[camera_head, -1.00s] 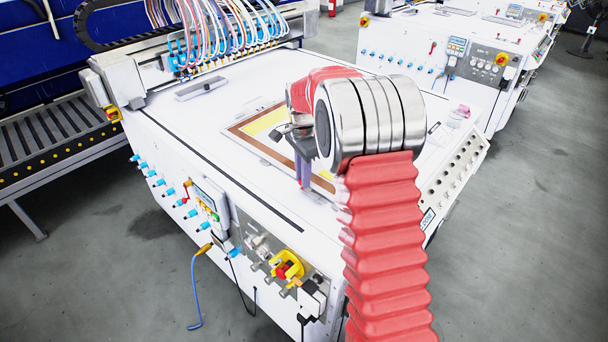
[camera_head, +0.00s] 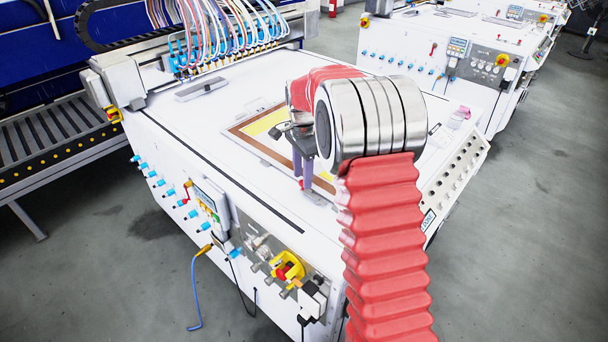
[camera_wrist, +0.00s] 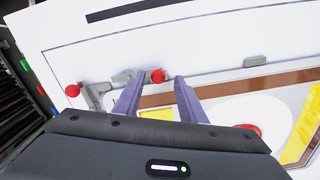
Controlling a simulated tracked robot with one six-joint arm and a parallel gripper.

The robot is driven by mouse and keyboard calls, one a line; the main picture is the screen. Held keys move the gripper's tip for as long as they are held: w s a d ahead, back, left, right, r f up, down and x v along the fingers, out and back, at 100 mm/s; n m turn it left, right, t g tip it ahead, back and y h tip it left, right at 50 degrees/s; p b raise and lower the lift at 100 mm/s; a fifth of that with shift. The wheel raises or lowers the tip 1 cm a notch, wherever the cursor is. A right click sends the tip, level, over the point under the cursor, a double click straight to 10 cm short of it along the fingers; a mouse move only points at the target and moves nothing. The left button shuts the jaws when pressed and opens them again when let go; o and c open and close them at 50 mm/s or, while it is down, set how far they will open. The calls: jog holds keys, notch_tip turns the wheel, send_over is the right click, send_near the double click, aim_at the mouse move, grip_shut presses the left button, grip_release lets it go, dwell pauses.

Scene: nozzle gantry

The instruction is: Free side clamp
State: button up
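A grey clamp with a red knob (camera_wrist: 158,76) sits at the edge of the brown-framed panel (camera_wrist: 215,92) in the wrist view. My gripper (camera_wrist: 160,84) is open, its two purple fingers on either side of this knob in the picture. I cannot tell whether they touch it. A second red-knobbed clamp (camera_wrist: 73,90) is to the left, at the panel's corner. Another red knob (camera_wrist: 248,128) shows partly behind my gripper's body. In the head view my gripper (camera_head: 303,187) points down over the near part of the framed panel (camera_head: 253,142); a little red shows at its fingertips.
The white machine table (camera_head: 190,125) is mostly clear left of the panel. A small grey block (camera_wrist: 255,60) lies on it beyond the panel. The gantry with its hoses (camera_head: 220,40) stands at the back. A sloped button panel (camera_head: 462,165) edges the right side.

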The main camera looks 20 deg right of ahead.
notch_tip(320, 180, up, 13)
dwell(0.5)
jog(key=shift+w, duration=0.1)
dwell(0.3)
jog(key=s+a+f+n, duration=0.1)
jog(key=s+f+n, duration=0.35)
jog(key=n, duration=0.25)
jog(key=s+a+r+n+t, duration=0.2)
jog(key=s+a+n, duration=0.1)
jog(key=s, duration=0.7)
jog(key=s+a+r+n+t, duration=0.1)
jog(key=s+a+r+n, duration=0.1)
jog(key=s, duration=0.7)
jog(key=s+a+r+n+t, duration=0.2)
jog(key=s+a+n, duration=0.2)
jog(key=s, duration=0.6)
jog(key=shift+s+a+t, duration=0.2)
jog(key=shift+s+t, duration=0.1)
